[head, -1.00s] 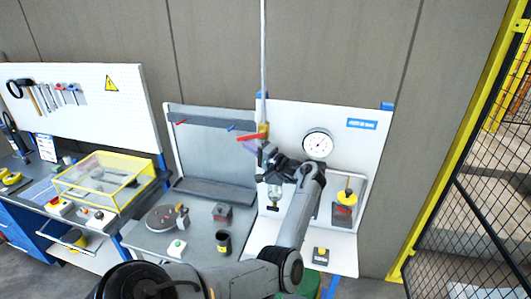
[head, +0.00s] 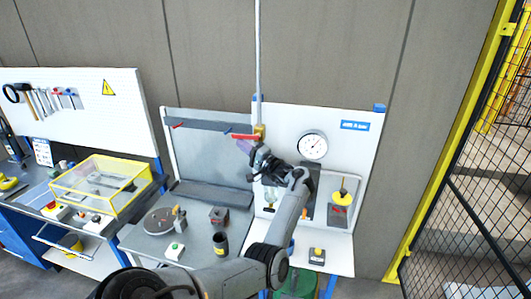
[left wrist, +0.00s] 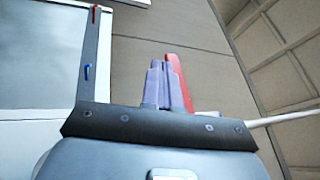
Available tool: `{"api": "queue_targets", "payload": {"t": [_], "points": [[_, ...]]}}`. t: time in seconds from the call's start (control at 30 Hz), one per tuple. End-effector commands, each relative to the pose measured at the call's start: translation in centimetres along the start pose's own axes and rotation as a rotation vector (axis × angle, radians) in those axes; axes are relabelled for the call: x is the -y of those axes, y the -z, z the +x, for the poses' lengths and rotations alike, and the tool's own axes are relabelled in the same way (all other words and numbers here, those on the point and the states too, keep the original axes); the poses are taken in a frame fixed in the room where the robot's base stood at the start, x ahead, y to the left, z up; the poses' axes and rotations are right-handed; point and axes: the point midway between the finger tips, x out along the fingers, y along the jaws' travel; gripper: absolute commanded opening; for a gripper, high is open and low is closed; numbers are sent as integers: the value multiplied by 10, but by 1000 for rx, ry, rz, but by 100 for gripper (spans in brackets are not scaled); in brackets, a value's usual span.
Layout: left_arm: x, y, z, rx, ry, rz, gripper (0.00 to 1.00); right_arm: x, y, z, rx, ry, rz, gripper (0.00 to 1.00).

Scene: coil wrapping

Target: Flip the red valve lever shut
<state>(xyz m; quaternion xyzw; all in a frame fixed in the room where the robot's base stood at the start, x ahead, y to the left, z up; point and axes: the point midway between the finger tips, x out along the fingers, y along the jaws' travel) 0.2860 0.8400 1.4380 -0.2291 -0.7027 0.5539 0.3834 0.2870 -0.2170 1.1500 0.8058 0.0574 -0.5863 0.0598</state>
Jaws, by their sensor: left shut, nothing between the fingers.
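The red valve lever (head: 244,137) points left, close to level, from a yellow valve body (head: 260,131) on the grey vertical pipe (head: 258,60). My left gripper (head: 244,146) is just below the lever, its purple fingers shut and empty. In the left wrist view the closed fingers (left wrist: 159,86) point up, and the red lever (left wrist: 178,82) stands close along their right side. Whether they touch cannot be told. The lever's lower part is hidden behind the fingers and gripper body. My right gripper is not in view.
A white panel with a round gauge (head: 312,146) is right of the valve. A grey back panel (head: 210,150) with small red and blue hooks is left. Below, a bench holds a black cup (head: 221,243) and small boxes. A yellow-framed fence stands far right.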

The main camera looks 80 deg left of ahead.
Motion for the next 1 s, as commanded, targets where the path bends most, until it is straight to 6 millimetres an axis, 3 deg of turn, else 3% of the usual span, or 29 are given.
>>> {"api": "queue_targets", "payload": {"t": [0.17,0.37,0.8,1.0], "points": [[-1,0,-2,0,0,-1,0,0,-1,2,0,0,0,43],[-1,0,-18,-1,0,-3,0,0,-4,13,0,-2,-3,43],[21,2,-96,-1,-2,-2,0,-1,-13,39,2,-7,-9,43],[30,3,-118,0,-1,-1,0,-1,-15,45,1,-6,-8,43]]}}
